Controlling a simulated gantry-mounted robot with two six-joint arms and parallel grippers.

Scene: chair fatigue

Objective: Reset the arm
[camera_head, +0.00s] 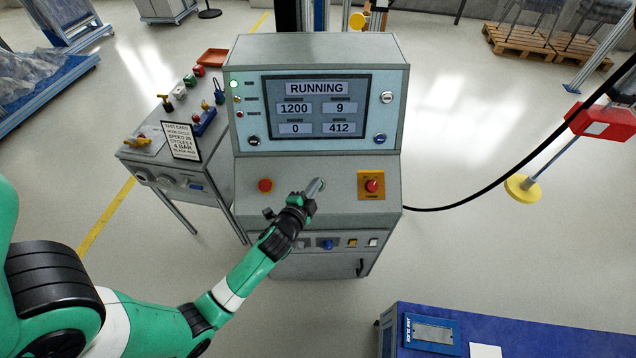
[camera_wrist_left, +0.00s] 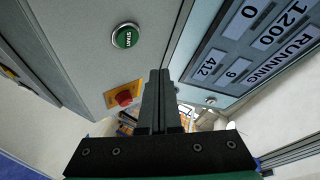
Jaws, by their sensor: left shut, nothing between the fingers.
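My left gripper (camera_head: 314,188) is in front of the sloped panel of the grey console (camera_head: 315,50). Its fingers are shut with nothing between them, as the left wrist view (camera_wrist_left: 160,85) also shows. A green START button (camera_wrist_left: 125,37) is left of the fingers in the wrist view, apart from them. In the head view I cannot make it out behind the fingertips. The screen (camera_head: 316,105) reads RUNNING, with 1200, 9, 0 and 412. A red mushroom button on a yellow plate (camera_head: 372,186) is right of the gripper. My right gripper is out of view.
A red button (camera_head: 265,185) is on the panel's left. A side table (camera_head: 150,158) left of the console holds a test card (camera_head: 181,140) and small controls. A blue bench (camera_head: 520,335) stands at lower right. A black cable (camera_head: 490,188) runs right from the console.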

